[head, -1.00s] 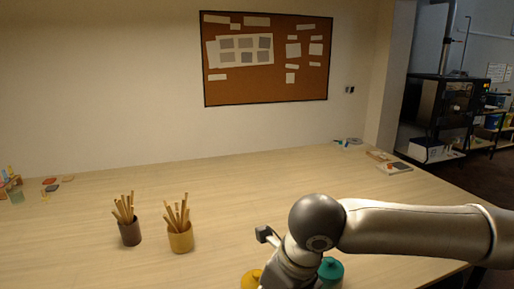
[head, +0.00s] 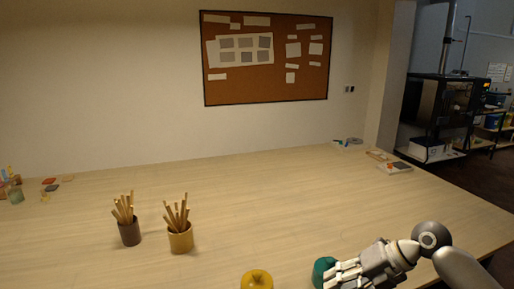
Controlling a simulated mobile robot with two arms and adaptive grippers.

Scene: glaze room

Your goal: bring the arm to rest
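My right arm comes in from the right edge, and its gripper (head: 342,277) is low at the front of the table, pointing left. The gripper partly covers a teal lidded jar (head: 320,270); I cannot tell whether they touch. Whether its fingers are open or shut does not show clearly. A yellow lidded jar (head: 257,281) stands to the left, cut by the bottom edge, apart from the gripper. My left gripper is not in view.
A dark cup (head: 129,235) and a tan cup (head: 180,241), both holding wooden sticks, stand left of centre on the table (head: 300,205). Small items lie at the far left and back right. The table's middle and back are clear. A corkboard (head: 268,85) hangs behind.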

